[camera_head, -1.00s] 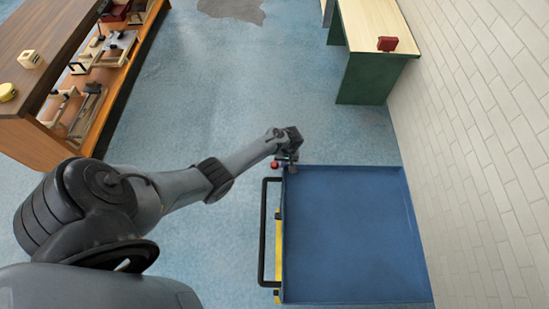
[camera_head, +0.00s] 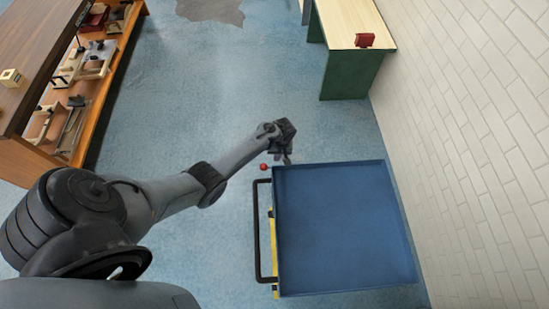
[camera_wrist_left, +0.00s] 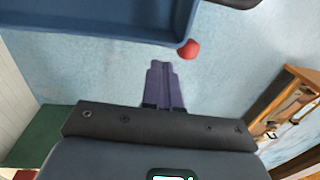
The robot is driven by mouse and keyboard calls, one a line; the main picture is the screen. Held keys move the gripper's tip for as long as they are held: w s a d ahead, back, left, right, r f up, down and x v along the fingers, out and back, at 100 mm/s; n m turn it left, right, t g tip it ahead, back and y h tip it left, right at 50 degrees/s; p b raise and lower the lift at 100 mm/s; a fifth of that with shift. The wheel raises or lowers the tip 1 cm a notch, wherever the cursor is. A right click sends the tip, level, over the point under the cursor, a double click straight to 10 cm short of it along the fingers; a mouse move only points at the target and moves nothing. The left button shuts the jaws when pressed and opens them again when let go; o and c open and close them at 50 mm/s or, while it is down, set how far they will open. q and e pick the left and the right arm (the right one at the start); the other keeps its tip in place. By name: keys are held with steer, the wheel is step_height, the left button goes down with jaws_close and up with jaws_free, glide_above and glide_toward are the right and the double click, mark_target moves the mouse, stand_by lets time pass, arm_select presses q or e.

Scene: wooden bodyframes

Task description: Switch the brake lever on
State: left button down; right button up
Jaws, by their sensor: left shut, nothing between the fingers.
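The brake lever's red ball knob (camera_head: 264,166) sits just outside the far left corner of the blue cart (camera_head: 345,225); the lever's shaft is hidden. The knob also shows in the left wrist view (camera_wrist_left: 189,49), beside the cart's tray corner. My left gripper (camera_head: 287,158) is just beyond the cart's far edge, to the right of the knob and apart from it. In the left wrist view its fingers (camera_wrist_left: 161,70) are closed together and empty, with floor between them and the knob. My right gripper is not in view.
The cart has a black handle (camera_head: 257,235) on its left side. A white brick wall (camera_head: 480,150) stands to the right. A wooden shelf (camera_head: 95,110) is at left and a green-sided table (camera_head: 350,75) at the back. Blue floor between them is clear.

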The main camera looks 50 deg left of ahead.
arm_select(q)
step_height(320, 180, up, 6)
steer(key=w, duration=0.1)
steer(key=shift+d+p, duration=0.45)
steer(key=shift+r, duration=0.1)
